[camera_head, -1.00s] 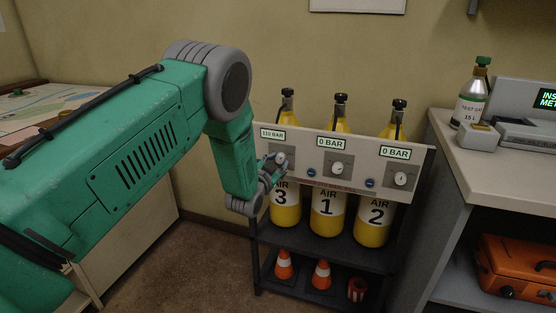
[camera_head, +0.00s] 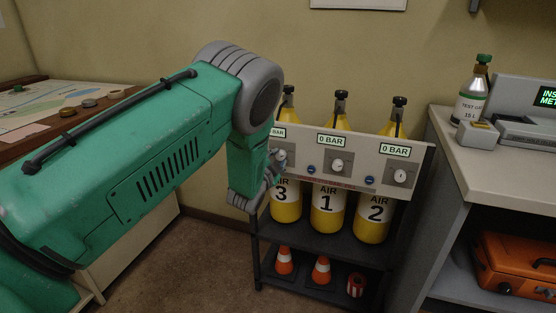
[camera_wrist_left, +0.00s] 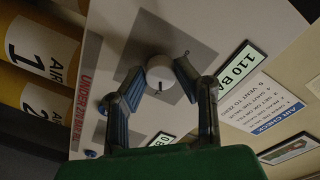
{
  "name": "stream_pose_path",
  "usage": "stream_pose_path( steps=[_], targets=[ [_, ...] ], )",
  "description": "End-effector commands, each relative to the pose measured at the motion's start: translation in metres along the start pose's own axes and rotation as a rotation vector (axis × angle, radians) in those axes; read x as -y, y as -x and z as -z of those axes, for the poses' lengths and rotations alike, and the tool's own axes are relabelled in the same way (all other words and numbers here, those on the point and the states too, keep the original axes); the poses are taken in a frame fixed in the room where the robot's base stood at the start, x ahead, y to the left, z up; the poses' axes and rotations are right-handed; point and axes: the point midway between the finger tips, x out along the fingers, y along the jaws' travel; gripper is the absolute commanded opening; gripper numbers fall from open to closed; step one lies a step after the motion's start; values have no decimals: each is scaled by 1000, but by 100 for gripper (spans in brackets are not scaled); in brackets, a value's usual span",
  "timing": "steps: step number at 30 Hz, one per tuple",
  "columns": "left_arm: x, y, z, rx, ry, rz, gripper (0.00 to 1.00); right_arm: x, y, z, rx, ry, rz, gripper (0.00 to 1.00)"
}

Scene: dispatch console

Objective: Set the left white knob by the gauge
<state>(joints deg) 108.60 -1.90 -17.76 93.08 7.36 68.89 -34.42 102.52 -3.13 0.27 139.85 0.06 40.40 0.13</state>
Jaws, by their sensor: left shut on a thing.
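The left white knob (camera_wrist_left: 160,70) is round with a dark mark on its face and sits on a grey square of the white panel (camera_head: 357,180). My left gripper (camera_head: 277,165) is at the panel's left end, largely covering this knob in the head view. In the left wrist view, its two fingers (camera_wrist_left: 158,80) are on either side of the knob, shut on it. The gauge beside it (camera_wrist_left: 240,64) shows 110 and part of BAR; in the head view my arm hides its number. My right gripper is not in view.
The middle knob (camera_head: 337,165) and right knob (camera_head: 400,176) sit under gauges reading 0 BAR. Yellow air cylinders (camera_head: 326,222) stand on a dark rack behind and below the panel. A grey counter (camera_head: 515,175) stands at the right. Bare floor lies left of the rack.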

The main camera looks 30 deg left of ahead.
Motion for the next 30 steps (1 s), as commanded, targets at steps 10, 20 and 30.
stream_pose_path(
  steps=[10,20,30],
  targets=[
    [-2,0,0,0,0,-4,47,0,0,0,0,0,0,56],
    [-1,7,0,0,1,-2,47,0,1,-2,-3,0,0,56],
    [-2,73,-1,3,0,-5,47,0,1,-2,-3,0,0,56]
  ],
)
